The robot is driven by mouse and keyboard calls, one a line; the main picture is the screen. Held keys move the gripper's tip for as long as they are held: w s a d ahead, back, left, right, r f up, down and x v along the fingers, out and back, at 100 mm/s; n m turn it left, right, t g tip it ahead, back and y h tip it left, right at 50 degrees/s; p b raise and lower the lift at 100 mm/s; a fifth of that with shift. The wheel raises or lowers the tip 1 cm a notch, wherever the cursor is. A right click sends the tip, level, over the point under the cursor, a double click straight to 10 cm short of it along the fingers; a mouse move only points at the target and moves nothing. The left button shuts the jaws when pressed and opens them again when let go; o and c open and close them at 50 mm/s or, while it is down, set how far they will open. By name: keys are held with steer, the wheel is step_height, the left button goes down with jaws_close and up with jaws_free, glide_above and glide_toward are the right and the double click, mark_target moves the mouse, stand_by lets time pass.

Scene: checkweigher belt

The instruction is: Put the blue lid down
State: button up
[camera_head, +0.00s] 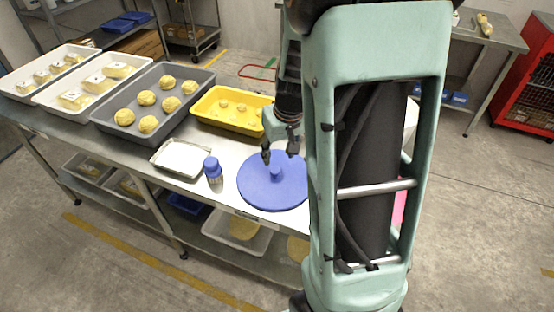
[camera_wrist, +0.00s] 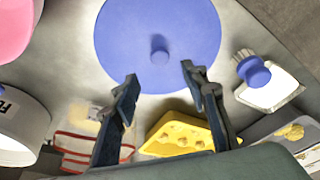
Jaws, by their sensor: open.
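The blue lid (camera_head: 262,190) is a round flat disc with a small knob at its centre. It lies flat on the steel table, near the front edge. It also shows in the wrist view (camera_wrist: 190,62), its knob just beyond my fingertips. My gripper (camera_head: 278,155) is above the lid, close to the knob. In the wrist view my gripper (camera_wrist: 158,78) has its two fingers spread apart with nothing between them. My arm hides the lid's right edge in the head view.
A yellow tray (camera_head: 201,113) and a grey tray (camera_head: 106,127) with dough pieces stand behind. In the wrist view a white container (camera_wrist: 24,128) and a pink thing (camera_wrist: 14,28) are left.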

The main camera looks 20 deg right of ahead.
steer(key=shift+v, duration=1.6)
